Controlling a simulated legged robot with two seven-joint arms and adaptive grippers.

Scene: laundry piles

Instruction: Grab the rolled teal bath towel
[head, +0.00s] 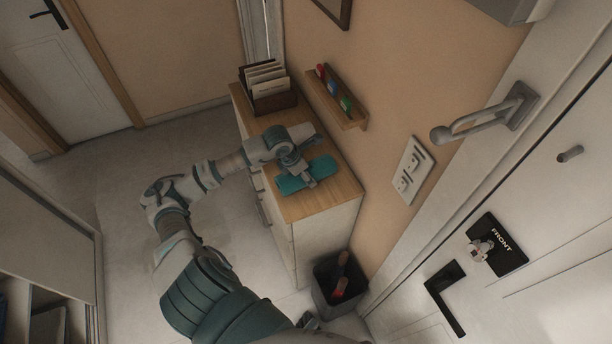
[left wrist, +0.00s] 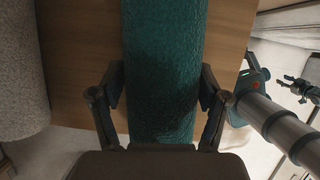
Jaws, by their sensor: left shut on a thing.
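The rolled teal bath towel (head: 323,166) lies across the wooden top of a white drawer cabinet. In the left wrist view the teal towel (left wrist: 165,50) runs lengthwise between my fingers. My left gripper (head: 308,182) is over the towel; in the left wrist view its fingers (left wrist: 164,95) press on both sides of the roll, shut on it. Part of the towel is hidden under the gripper and wrist. A small, dark gripper-like part, perhaps my right gripper (left wrist: 301,89), shows at the right of the left wrist view; its jaw state is unclear.
A pale grey textured roll (left wrist: 22,70) lies beside the towel. A file holder (head: 272,102) stands on the wooden cabinet top (head: 330,204). A wall shelf (head: 350,121) and switch panel (head: 412,170) are close by. A dark bin (head: 322,280) stands below the cabinet.

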